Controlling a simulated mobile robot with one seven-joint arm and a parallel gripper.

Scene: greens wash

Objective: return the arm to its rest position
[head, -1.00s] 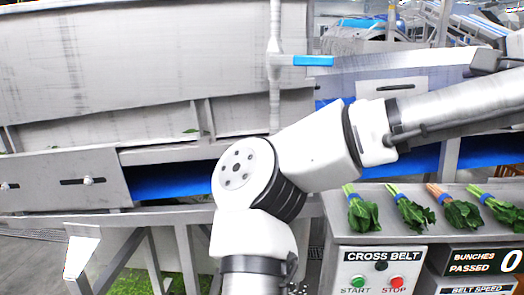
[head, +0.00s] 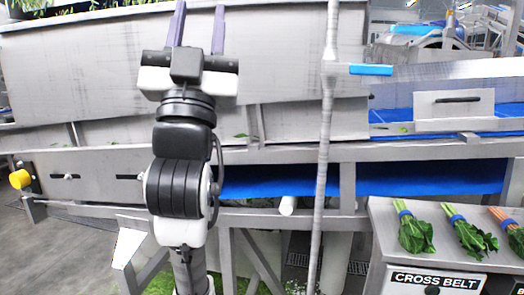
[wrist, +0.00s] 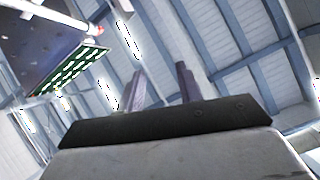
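My gripper (head: 198,26) is at the upper left of the head view, pointing up in front of the steel wash trough (head: 285,55). Its two purple-grey fingers stand apart with nothing between them. In the wrist view the fingers (wrist: 160,88) also stand apart and empty, against the roof beams. My arm rises upright on the left, folded below the gripper. It hides part of the trough wall and frame behind it.
Several tied leafy bunches (head: 415,235) lie on the steel cabinet top at the lower right, above the CROSS BELT label (head: 435,281). A blue belt (head: 270,187) runs behind the frame. A blue-handled valve (head: 370,70) sits on a vertical pipe (head: 322,160). A yellow knob (head: 19,179) is far left.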

